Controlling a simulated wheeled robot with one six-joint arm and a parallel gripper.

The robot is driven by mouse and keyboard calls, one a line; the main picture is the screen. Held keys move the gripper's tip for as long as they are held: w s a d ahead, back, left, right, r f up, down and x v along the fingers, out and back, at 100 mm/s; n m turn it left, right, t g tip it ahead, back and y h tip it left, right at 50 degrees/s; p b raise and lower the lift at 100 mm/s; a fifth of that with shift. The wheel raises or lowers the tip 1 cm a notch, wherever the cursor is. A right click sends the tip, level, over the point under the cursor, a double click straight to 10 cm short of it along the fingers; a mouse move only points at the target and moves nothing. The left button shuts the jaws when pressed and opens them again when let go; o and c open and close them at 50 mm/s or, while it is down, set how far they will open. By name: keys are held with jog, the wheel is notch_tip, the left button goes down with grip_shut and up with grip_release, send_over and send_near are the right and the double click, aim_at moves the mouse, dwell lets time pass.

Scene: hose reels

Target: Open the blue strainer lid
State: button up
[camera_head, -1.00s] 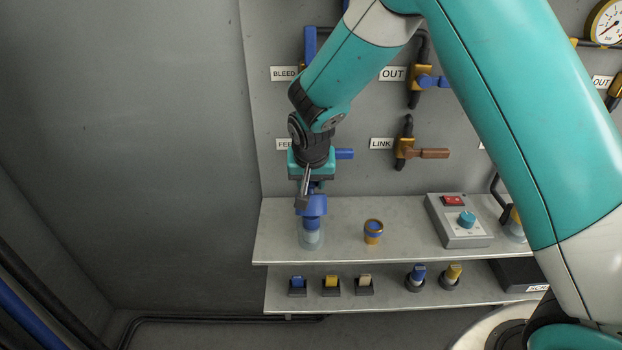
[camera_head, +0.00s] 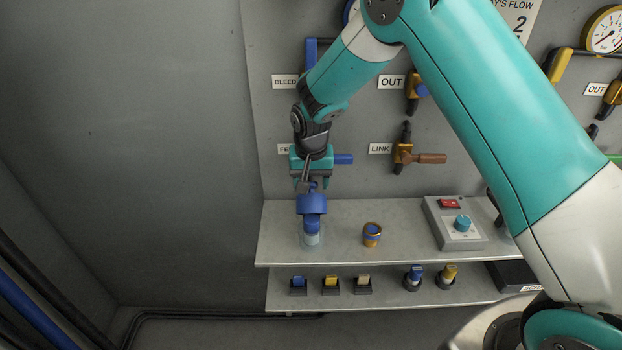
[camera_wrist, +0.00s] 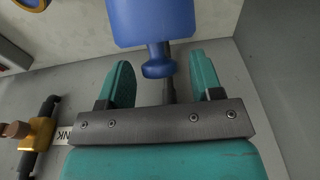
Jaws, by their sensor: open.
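The strainer's blue lid (camera_head: 312,203) shows just below my gripper, above a clear bowl (camera_head: 311,239) at the left end of the upper shelf. In the wrist view the blue lid (camera_wrist: 150,22) is at the top, with a blue knob (camera_wrist: 158,68) pointing toward my palm. My gripper (camera_head: 312,183) is open, and its teal fingers (camera_wrist: 162,72) stand on either side of the knob with gaps. I cannot tell whether the lid is tilted up or seated on the strainer.
A blue and gold ring-shaped fitting (camera_head: 372,235) and a grey control box (camera_head: 455,222) stand to the right on the upper shelf (camera_head: 335,246). A blue valve handle (camera_head: 343,159) is close behind my gripper. The lower shelf (camera_head: 390,296) holds several small coloured parts.

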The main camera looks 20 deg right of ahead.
jog(key=shift+r, duration=0.1)
notch_tip(320, 180, up, 17)
jog(key=s+b, duration=0.1)
jog(key=s, duration=0.1)
jog(key=shift+a, duration=0.35)
jog(key=s+a+f+t+h+p, duration=0.1)
jog(key=s+f+t+p, duration=0.15)
jog(key=s, duration=0.25)
jog(key=x, duration=0.5)
jog(key=p+x, duration=0.1)
jog(key=x, duration=0.5)
jog(key=w+p+x, duration=0.1)
jog(key=x, duration=0.4)
jog(key=shift+w+a, duration=0.15)
jog(key=shift+w, duration=0.05)
